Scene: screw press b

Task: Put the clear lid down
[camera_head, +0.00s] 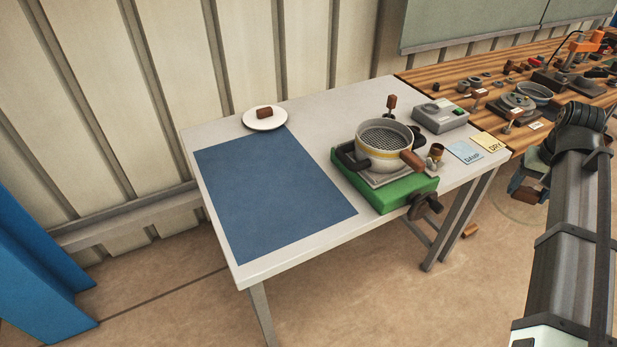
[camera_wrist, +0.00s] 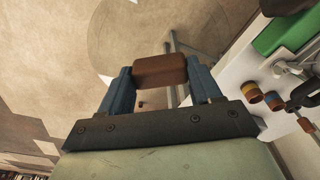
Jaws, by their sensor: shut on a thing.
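The clear lid (camera_head: 507,211) is a thin transparent disc with a brown block-shaped knob (camera_head: 531,195). It hangs off the table's right side, with floor seen through it. My gripper (camera_wrist: 160,75) has its two blue fingers closed on the knob (camera_wrist: 160,70). In the wrist view the lid's disc (camera_wrist: 125,40) is a faint round outline beyond the fingers. In the head view my gripper is partly hidden by my own arm. A dark blue mat (camera_head: 265,195) lies bare on the white table (camera_head: 340,225).
A green-based press (camera_head: 400,195) holds a round mesh-bottomed pan (camera_head: 385,145). A white plate (camera_head: 265,122) with a brown-handled item is at the back. A grey box (camera_head: 439,116), DAMP card (camera_head: 465,152) and DRY card (camera_head: 490,142) stand right. A cluttered wooden bench (camera_head: 450,80) adjoins.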

